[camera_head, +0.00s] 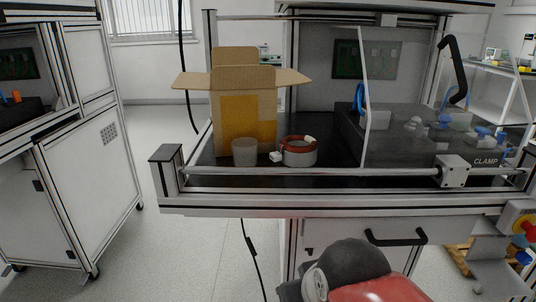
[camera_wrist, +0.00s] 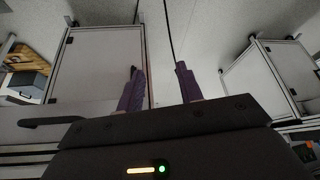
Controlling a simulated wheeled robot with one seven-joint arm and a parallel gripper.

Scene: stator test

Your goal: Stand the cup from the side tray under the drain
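A plain grey cup (camera_head: 244,151) stands upright on the dark left part of the bench top (camera_head: 340,153) in the head view, in front of an open cardboard box. I cannot tell a separate side tray from this dark surface. I cannot pick out the drain for sure; a dark test block (camera_head: 405,143) with blue and grey fittings, marked CLAMP, sits on the right behind a clear panel. My gripper (camera_wrist: 158,68) shows in the wrist view with its two purple fingers apart and nothing between them. The cup does not show in the wrist view.
A cardboard box (camera_head: 247,114) stands behind the cup. A stator ring with red windings (camera_head: 299,151) sits right of the cup, close by. A metal rail (camera_head: 330,171) runs along the bench front. A drawer handle (camera_head: 396,238) juts out below. Another cabinet (camera_head: 85,170) stands left.

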